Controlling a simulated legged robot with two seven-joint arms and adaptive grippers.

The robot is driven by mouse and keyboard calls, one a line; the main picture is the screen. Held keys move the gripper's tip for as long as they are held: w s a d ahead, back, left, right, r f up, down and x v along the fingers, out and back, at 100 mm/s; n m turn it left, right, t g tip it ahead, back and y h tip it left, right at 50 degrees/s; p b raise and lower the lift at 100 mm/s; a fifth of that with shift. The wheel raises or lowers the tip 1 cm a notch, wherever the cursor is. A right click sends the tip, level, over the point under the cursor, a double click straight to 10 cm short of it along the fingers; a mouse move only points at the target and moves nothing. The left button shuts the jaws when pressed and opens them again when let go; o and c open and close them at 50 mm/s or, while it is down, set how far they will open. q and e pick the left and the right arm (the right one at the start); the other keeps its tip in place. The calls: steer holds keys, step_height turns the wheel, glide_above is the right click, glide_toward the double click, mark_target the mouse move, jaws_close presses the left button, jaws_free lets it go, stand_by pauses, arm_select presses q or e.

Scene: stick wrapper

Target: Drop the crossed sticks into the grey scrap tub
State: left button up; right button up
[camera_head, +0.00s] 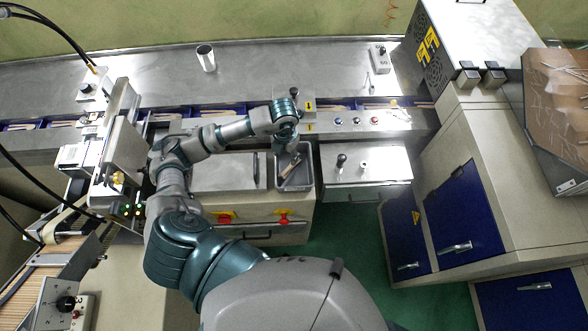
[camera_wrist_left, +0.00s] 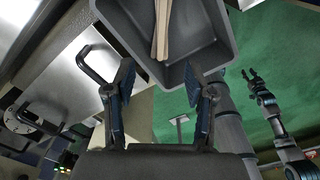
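The grey scrap tub (camera_head: 309,176) stands in the bench front below the conveyor in the head view. It also shows at the top of the left wrist view (camera_wrist_left: 222,52). The pale wooden sticks (camera_wrist_left: 162,28) lie inside it, close together; in the head view a bit of them shows in the tub (camera_head: 291,166). My left gripper (camera_head: 288,140) is over the tub's far part. In the left wrist view its two fingers (camera_wrist_left: 157,80) are spread apart with nothing between them. My right gripper (camera_wrist_left: 250,76) hangs over the green floor in the left wrist view, its fingers apart.
A metal lid with a handle (camera_head: 225,171) lies left of the tub. The conveyor with sticks in blue slots (camera_head: 350,104) runs behind. A metal cup (camera_head: 206,58) stands farther back.

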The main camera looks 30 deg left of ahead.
arm_select(q)
steer(key=shift+a, duration=0.15)
step_height(320, 180, up, 12)
stand_by(0.4)
steer(key=shift+f, duration=0.1)
stand_by(0.3)
